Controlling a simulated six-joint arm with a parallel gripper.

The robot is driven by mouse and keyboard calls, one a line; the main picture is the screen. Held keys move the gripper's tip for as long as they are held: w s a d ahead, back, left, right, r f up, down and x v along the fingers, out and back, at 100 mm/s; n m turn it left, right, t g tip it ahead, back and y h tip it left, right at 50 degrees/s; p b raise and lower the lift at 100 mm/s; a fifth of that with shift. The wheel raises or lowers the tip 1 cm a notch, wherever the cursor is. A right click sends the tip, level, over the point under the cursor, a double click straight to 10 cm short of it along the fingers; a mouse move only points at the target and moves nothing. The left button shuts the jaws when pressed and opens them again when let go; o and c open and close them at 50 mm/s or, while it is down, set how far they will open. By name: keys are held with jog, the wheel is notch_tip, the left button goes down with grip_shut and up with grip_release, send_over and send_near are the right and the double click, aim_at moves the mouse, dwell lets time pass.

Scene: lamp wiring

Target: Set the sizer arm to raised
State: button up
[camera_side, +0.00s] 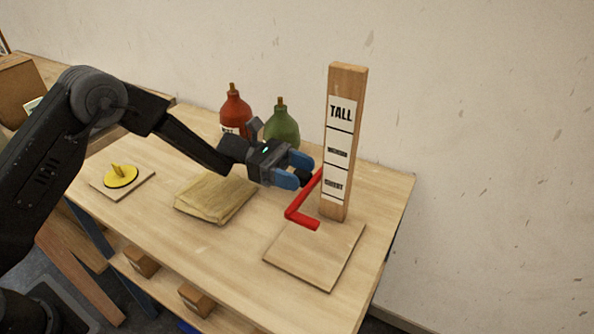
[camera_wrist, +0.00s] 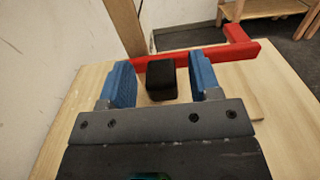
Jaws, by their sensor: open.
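The sizer is a wooden post (camera_side: 347,75) labelled TALL at the top, a middle label, and SHORT low down, standing on a flat wooden base (camera_side: 320,255). Its red bent arm (camera_side: 305,199) sits low, near the SHORT label. The red arm also crosses the wrist view (camera_wrist: 225,52) beyond my fingers, bending at the right. My gripper (camera_side: 297,171) is open beside the red arm, at its left. In the wrist view a black block (camera_wrist: 161,80), apparently a knob on the red arm, lies between my blue fingers (camera_wrist: 160,67).
A red bottle (camera_side: 235,112) and a green bottle (camera_side: 282,127) stand behind my gripper. The table's right edge (camera_side: 396,235) is close to the sizer base.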

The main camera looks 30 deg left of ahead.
jog(key=shift+c, duration=0.3)
grip_shut()
dwell(0.3)
